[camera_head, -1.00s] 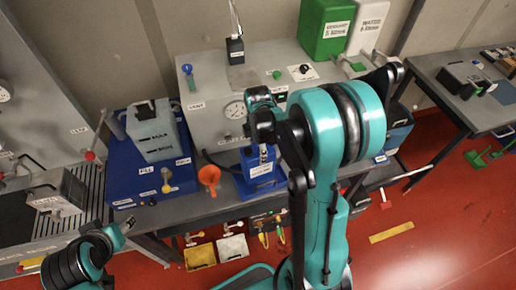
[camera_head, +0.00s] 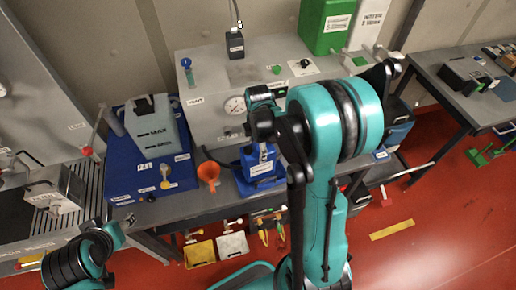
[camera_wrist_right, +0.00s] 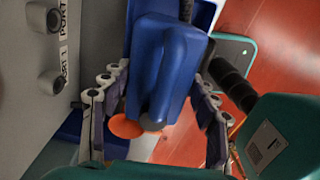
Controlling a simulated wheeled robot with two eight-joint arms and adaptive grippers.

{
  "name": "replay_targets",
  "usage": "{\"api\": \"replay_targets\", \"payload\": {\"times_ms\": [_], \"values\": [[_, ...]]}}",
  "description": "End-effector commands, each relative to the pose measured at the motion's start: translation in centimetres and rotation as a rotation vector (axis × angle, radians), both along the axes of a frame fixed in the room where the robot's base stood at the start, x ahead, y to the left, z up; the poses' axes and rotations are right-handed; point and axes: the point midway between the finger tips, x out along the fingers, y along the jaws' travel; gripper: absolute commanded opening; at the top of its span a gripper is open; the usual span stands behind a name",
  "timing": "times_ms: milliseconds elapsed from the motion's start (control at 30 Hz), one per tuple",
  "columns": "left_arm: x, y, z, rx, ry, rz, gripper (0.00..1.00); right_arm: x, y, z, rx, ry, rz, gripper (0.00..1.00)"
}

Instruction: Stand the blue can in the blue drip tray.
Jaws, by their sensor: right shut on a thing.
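The blue can (camera_head: 259,162) is at the front of the grey bench unit, partly hidden by my right arm. In the right wrist view the blue can (camera_wrist_right: 165,60) fills the space between the two fingers of my right gripper (camera_wrist_right: 156,95), which is shut on it. The blue drip tray (camera_head: 268,185) shows around the can's lower end in the head view. The can looks upright over it; I cannot tell whether its base touches the tray.
An orange funnel (camera_head: 208,173) stands just left of the can. The grey unit with a gauge (camera_head: 235,105) stands behind. Yellow and white bins (camera_head: 199,254) are below the bench.

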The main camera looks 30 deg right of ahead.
Motion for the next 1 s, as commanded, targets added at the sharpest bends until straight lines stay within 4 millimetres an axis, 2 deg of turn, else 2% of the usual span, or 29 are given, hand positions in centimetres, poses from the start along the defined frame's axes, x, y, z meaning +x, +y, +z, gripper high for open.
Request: {"api": "replay_targets", "payload": {"times_ms": [467,500,567,867,1000], "values": [[0.00,0.00,-0.79,0.000,0.000,0.000,0.50,0.01,0.00,-0.80,0.000,0.000,0.000,0.14],[0.00,0.00,-0.72,0.000,0.000,0.000,0.50,0.02,0.00,-0.72,0.000,0.000,0.000,0.70],[0.00,0.00,-0.69,0.000,0.000,0.000,0.50,0.01,0.00,-0.71,0.000,0.000,0.000,0.84],[0.00,0.00,-0.69,0.000,0.000,0.000,0.50,0.01,0.00,-0.76,0.000,0.000,0.000,0.84],[0.00,0.00,-0.70,0.000,0.000,0.000,0.50,0.01,0.00,0.19,0.000,0.000,0.000,0.84]]}}
